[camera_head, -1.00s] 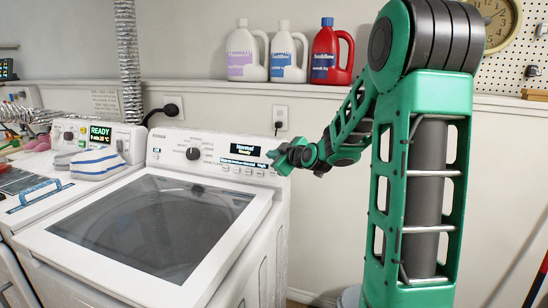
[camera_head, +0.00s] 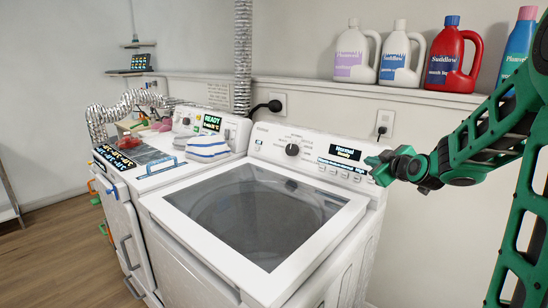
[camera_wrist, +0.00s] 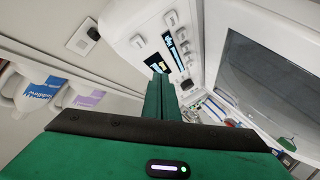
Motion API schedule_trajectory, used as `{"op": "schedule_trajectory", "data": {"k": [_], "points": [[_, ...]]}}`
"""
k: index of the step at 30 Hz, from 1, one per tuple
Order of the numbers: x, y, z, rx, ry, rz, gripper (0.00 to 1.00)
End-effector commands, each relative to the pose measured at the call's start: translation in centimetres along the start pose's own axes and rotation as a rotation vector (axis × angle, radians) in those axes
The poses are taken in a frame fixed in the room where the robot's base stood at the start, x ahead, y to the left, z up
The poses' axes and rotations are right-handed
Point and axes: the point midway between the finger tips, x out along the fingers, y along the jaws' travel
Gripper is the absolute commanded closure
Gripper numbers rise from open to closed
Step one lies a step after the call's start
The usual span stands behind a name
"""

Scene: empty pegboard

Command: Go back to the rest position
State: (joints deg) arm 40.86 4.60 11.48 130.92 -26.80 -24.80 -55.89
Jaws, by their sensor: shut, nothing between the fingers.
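My gripper (camera_head: 378,169) is at the right end of the washer's control panel, in front of its buttons and display. The fingers are together with nothing between them. In the wrist view the closed green fingers (camera_wrist: 162,97) point toward the panel's lit display (camera_wrist: 175,52). The white washer (camera_head: 300,278) has a dark glass lid, which is closed. Its display (camera_head: 346,152) reads "Normal" with a second, smaller line below. Whether the fingertips touch the panel cannot be told.
A second machine with a "READY" display (camera_head: 211,122) stands to the left, with a striped cloth (camera_head: 207,148) on it. Detergent bottles (camera_head: 400,60) stand on the ledge behind. Wall outlets (camera_head: 384,122) are behind the washer. Floor (camera_head: 60,250) is open at the left.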

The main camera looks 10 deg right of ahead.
Motion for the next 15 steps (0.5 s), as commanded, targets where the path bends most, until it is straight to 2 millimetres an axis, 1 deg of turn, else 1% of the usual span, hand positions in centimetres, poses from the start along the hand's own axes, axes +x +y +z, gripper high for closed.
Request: {"op": "schedule_trajectory", "data": {"k": [2, 5, 8, 11, 12, 14, 15], "points": [[-0.5, -0.5, 0.3, 0.008, -0.024, -0.016, 1.0], [-1.9, -2.0, 1.6, 0.04, -0.104, -0.064, 1.0], [-4.8, -4.0, 3.8, 0.104, -0.24, -0.122, 1.0], [-8.8, -5.9, 6.6, 0.198, -0.403, -0.164, 1.0], [-10.5, -6.5, 7.7, 0.24, -0.469, -0.173, 1.0], [-13.3, -7.5, 9.3, 0.308, -0.57, -0.182, 1.0], [-15.3, -8.2, 10.3, 0.355, -0.636, -0.184, 1.0]]}}
